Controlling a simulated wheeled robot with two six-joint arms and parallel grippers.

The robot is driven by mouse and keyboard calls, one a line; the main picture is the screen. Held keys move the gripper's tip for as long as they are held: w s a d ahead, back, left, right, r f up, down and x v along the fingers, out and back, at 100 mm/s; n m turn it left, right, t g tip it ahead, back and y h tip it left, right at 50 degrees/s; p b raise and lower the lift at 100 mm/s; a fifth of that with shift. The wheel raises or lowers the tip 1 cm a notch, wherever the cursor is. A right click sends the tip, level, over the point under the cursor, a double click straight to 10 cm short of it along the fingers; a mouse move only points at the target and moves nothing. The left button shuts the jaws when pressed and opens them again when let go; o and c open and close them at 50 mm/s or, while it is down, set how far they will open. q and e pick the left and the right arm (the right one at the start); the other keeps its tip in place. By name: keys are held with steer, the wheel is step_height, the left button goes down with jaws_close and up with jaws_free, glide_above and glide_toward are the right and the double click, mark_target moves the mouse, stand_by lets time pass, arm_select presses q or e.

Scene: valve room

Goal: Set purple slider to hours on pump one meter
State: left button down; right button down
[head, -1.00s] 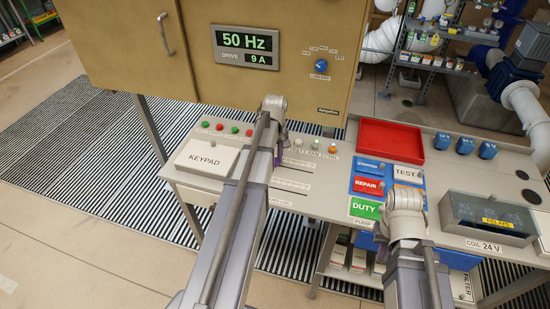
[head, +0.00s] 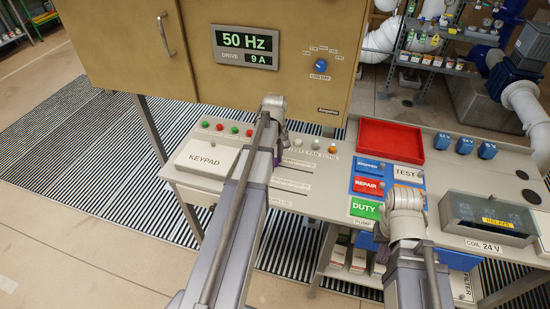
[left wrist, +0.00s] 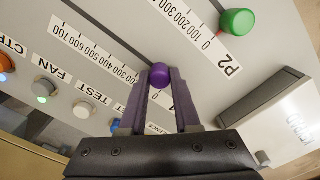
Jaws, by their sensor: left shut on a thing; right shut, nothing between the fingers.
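The purple slider knob (left wrist: 159,76) stands between the fingertips of my left gripper (left wrist: 160,92), which is shut on it. It sits by the low-number end of a printed scale (left wrist: 95,50); the exact mark is hidden by the fingers. In the head view my left gripper (head: 279,150) is over the slider panel (head: 296,180), mostly covered by my arm. My right gripper (head: 381,234) is low beside the DUTY block, shut and empty, its fingers mostly hidden by its wrist. I cannot make out a pump one meter with an hours reading.
A green knob (left wrist: 237,21) is on the neighbouring P2 scale. The keypad (head: 208,159) lies left of my left arm. A row of buttons, including a white one (left wrist: 84,110), runs along the panel. The red tray (head: 391,141) and relay box (head: 487,217) stand to the right.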

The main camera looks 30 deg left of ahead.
mark_target(292, 169)
arm_select(q)
steer(key=d, duration=0.2)
steer(key=w+d, duration=0.1)
steer(key=d, duration=0.3)
steer(key=shift+w+d, duration=0.1)
steer(key=shift+w, duration=0.15)
steer(key=c, duration=0.6)
jaws_free()
steer(key=shift+r, duration=0.1)
step_height(292, 169, up, 8)
steer(key=p, duration=0.8)
steer(key=shift+f, duration=0.2)
